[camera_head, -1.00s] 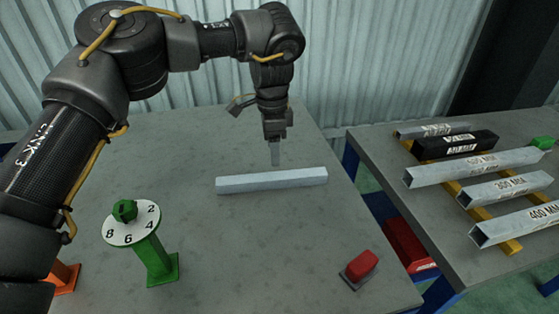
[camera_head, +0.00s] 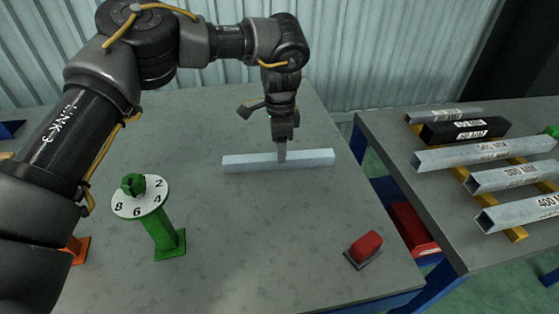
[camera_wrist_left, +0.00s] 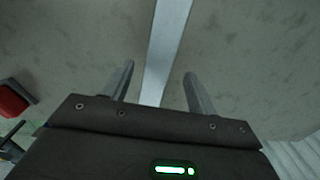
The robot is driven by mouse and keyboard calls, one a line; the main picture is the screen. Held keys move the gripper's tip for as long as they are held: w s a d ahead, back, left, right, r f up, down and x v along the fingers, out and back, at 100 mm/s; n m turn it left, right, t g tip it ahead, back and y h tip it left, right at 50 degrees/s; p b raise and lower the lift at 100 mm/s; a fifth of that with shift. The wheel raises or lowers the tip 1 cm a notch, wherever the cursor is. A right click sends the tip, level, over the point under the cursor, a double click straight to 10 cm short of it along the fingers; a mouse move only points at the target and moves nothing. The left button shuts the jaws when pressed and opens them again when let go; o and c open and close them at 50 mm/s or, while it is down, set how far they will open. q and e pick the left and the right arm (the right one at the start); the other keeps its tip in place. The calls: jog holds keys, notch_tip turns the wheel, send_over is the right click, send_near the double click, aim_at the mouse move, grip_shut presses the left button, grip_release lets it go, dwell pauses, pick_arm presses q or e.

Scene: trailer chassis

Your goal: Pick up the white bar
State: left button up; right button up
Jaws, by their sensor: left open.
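The white bar (camera_head: 248,163) lies flat on the grey table in the head view, running left to right. My left gripper (camera_head: 281,153) points down over the middle of the bar, with its fingertips at about the bar's height. In the left wrist view the bar (camera_wrist_left: 167,45) passes between the two fingers of my left gripper (camera_wrist_left: 160,88). The fingers are open, one on each side of the bar, with a gap showing on both sides. My right gripper is out of view.
A green dial stand (camera_head: 166,234) with a numbered white disc stands at the front left. A red button (camera_head: 366,245) sits near the table's right edge. A second table holds several labelled bars (camera_head: 485,152). The grey table (camera_head: 270,235) is clear in front of the bar.

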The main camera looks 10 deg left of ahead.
pick_arm(q)
notch_tip(320, 180, down, 4)
jog(key=shift+s+a, duration=0.1)
jog(key=shift+s, duration=0.05)
grip_shut()
dwell(0.4)
